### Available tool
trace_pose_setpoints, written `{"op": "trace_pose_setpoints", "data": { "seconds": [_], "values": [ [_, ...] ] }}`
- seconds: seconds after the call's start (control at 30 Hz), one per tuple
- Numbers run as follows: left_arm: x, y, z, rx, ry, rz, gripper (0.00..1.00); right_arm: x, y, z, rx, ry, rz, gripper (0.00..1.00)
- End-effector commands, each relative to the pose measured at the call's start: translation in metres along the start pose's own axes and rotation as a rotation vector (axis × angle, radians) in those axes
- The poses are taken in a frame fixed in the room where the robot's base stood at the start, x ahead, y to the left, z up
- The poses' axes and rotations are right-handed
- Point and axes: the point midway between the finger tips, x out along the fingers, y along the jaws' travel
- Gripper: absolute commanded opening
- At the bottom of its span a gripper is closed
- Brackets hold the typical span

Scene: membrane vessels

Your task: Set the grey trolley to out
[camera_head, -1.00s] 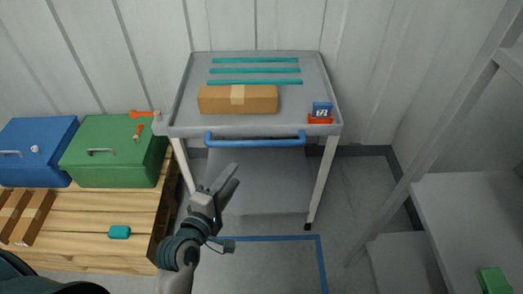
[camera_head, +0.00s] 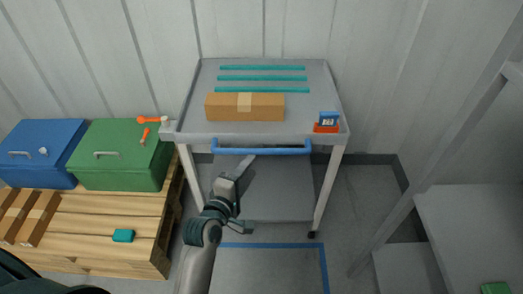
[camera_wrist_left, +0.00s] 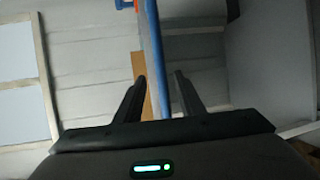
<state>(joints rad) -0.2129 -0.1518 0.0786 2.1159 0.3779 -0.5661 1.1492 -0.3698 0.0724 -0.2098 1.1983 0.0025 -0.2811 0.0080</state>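The grey trolley (camera_head: 262,134) stands close to the back wall, with a blue handle bar (camera_head: 262,150) along its front edge. My left gripper (camera_head: 249,160) is just below and in front of the bar's middle. In the left wrist view, the two fingers of my left gripper (camera_wrist_left: 160,76) are apart, and the blue bar (camera_wrist_left: 153,45) runs through the gap between them in the picture. I cannot tell whether the bar is fully between the fingers in depth. My right gripper is out of view.
A carton (camera_head: 220,107), teal strips (camera_head: 262,78) and an orange holder (camera_head: 326,128) are on the trolley top. A wooden pallet (camera_head: 90,220) with blue and green boxes stands left. Grey shelving (camera_head: 475,220) stands right. Blue floor tape (camera_head: 290,245) marks clear floor in front.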

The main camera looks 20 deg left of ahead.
Motion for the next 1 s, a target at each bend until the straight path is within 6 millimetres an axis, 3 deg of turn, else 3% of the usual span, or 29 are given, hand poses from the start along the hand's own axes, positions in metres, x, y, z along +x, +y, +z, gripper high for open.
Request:
{"op": "trace_pose_setpoints", "data": {
  "seconds": [0.3, 0.5, 0.7, 1.0],
  "values": [
    [0.059, 0.001, 0.000, 0.000, 0.000, 0.001, 0.36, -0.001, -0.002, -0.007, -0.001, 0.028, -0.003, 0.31],
    [0.085, 0.000, 0.000, -0.001, 0.000, 0.000, 0.36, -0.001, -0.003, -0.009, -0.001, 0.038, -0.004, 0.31],
    [0.097, 0.000, 0.000, -0.001, 0.000, 0.001, 0.36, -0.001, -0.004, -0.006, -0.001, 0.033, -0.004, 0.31],
    [0.098, 0.000, 0.000, -0.001, 0.001, 0.001, 0.36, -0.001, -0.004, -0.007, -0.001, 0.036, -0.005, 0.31]
  ]
}}
